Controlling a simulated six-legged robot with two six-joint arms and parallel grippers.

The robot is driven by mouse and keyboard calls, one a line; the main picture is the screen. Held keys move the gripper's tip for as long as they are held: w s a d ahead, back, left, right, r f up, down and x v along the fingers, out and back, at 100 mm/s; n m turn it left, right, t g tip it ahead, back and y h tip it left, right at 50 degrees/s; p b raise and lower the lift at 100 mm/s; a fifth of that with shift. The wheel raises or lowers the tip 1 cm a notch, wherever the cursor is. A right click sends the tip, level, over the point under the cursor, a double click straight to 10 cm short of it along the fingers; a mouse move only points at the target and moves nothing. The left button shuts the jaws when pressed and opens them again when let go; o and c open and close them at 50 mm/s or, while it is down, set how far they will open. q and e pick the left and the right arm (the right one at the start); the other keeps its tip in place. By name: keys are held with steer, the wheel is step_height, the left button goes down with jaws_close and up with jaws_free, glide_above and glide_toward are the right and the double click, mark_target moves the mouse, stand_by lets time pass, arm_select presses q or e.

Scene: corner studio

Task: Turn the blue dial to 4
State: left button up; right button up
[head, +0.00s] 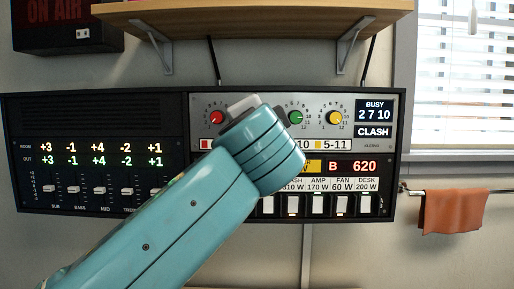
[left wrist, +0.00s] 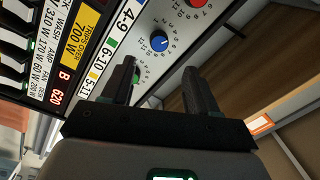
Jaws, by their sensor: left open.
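The blue dial (left wrist: 159,40) shows in the left wrist view on a pale panel, with a ring of small numbers around it. I cannot read its setting. The blue label beside it reads 4-9. In the head view my own arm hides this dial. My left gripper (left wrist: 159,65) is open and empty, its two dark fingers apart and reaching toward the panel, with the blue dial beyond the gap between the tips. I see no contact with it. In the head view only the gripper's grey back part (head: 243,103) shows past the arm.
The red dial (head: 217,117), green dial (head: 295,117) and yellow dial (head: 334,117) are on the same panel. A display (head: 374,114) reads BUSY 2 7 10, with CLASH below. Switches (head: 318,204) line the bottom; sliders are at left. A wooden shelf (head: 260,20) hangs above.

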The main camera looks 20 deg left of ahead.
arm_select(q)
steer(key=b+v, duration=0.1)
steer(key=v, duration=0.6)
steer(key=shift+s, duration=0.2)
arm_select(e)
step_height(320, 180, down, 2)
steer(key=shift+f, duration=0.15)
